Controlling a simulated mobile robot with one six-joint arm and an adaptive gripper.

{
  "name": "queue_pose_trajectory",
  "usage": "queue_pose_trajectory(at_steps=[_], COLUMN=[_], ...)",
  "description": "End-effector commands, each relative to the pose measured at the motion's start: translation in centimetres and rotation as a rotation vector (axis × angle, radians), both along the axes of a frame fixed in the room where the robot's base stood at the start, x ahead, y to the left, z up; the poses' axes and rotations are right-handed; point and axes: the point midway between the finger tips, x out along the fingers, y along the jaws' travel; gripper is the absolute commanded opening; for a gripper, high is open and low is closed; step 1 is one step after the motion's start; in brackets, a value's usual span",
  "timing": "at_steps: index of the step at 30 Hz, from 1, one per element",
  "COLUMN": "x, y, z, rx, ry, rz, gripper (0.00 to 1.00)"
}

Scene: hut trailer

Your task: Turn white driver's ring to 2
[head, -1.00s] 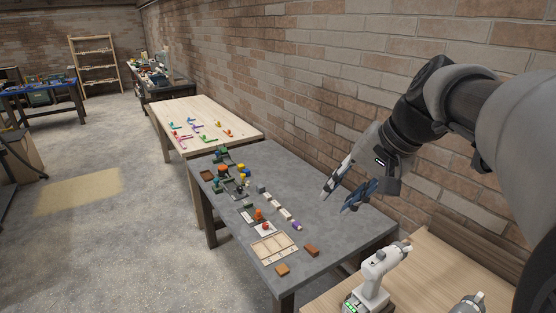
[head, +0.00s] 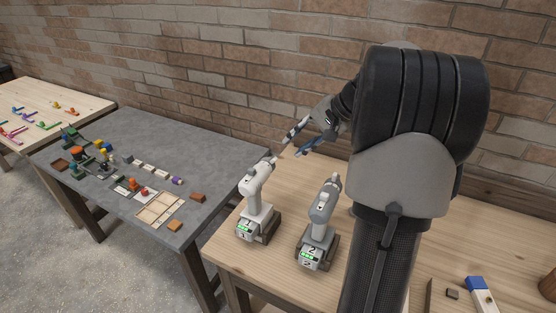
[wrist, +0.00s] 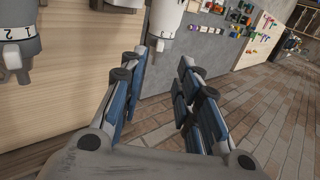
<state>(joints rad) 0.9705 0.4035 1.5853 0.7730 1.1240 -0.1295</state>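The white driver (head: 257,190) stands upright on the wooden bench, with its nose toward the wall. In the wrist view its white front end (wrist: 166,18) shows at the top, with small dark marks near its tip; I cannot read the ring's setting. The grey driver (head: 321,212) stands to its right; its collar with marks 1 and 2 shows in the wrist view (wrist: 18,32). My gripper (head: 291,147) is just beyond and above the white driver's nose. In the wrist view my gripper (wrist: 164,56) is open and empty, its fingers apart below the white front end.
The wooden bench (head: 255,270) also carries a blue-and-white block (head: 480,292) at the right. The grey table (head: 215,165) to the left holds small blocks and a compartment tray (head: 160,209). A brick wall (head: 230,60) runs behind the benches.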

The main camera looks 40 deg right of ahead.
Motion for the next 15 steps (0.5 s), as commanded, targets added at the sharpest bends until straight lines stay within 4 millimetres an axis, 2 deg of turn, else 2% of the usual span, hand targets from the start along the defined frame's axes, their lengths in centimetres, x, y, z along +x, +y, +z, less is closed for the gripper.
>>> queue_pose_trajectory(at_steps=[1,6,15], x=[0.7,2.9,5.4], y=[0.5,1.3,2.3], z=[-1.2,-4.0,-7.1], rx=[0.003,0.002,0.0], ry=[0.002,0.002,0.001], rz=[0.005,0.003,0.001], gripper=[0.3,0.3,0.3])
